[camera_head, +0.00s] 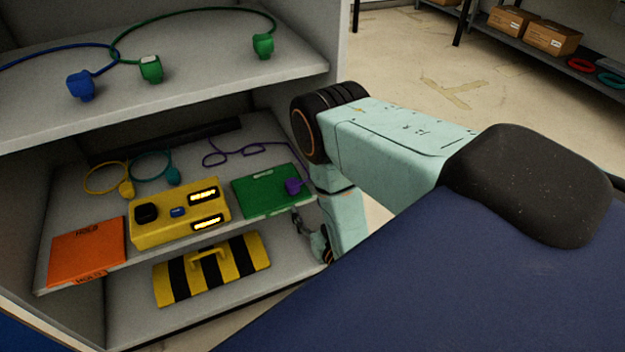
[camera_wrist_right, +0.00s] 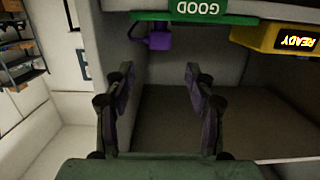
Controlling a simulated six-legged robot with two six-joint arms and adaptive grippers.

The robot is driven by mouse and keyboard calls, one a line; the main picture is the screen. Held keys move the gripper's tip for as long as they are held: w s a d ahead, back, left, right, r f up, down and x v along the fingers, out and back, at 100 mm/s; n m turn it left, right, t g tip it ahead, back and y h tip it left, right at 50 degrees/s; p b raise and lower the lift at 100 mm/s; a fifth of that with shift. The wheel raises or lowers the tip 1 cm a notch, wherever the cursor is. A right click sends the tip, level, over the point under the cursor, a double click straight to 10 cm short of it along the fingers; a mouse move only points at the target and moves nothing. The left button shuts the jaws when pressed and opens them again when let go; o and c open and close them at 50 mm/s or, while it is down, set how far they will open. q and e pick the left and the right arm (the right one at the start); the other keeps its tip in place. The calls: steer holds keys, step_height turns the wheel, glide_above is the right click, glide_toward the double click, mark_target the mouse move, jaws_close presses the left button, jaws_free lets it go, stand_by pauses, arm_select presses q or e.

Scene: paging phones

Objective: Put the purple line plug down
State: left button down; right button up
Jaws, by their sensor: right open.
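The purple line plug (camera_head: 294,186) lies on the right part of the green mat (camera_head: 252,196) on the middle shelf. Its purple cord (camera_head: 225,158) curls on the shelf behind. In the right wrist view the plug (camera_wrist_right: 157,40) shows just beyond the fingertips, beside the green mat's edge marked GOOD (camera_wrist_right: 212,19). My right gripper (camera_wrist_right: 158,78) is open and empty, with clear space between its fingers and apart from the plug. In the head view it is at the shelf's right front, partly hidden by my arm. My left gripper is not in view.
A yellow box (camera_head: 180,226) with lit displays stands left of the green mat, and an orange mat (camera_head: 87,252) lies further left. Yellow and teal plugs lie behind. A striped yellow-black case (camera_head: 190,281) sits below. Blue and green plugs rest on the upper shelf (camera_head: 205,85).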

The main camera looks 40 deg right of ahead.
steer(key=s+a+f+g+y, duration=0.2)
steer(key=s+a+f+g, duration=0.2)
steer(key=s+g, duration=0.1)
steer(key=s+a+n+g+y, duration=0.1)
steer(key=s+a+g, duration=0.2)
steer(key=s, duration=0.8)
steer(key=s+a+r+n+g+y, duration=0.1)
steer(key=s+a+g, duration=0.2)
steer(key=s+g, duration=0.4)
steer(key=s, duration=0.3)
steer(key=shift+s+r+g, duration=0.15)
steer(key=shift+s+g, duration=0.2)
steer(key=shift+g, duration=0.05)
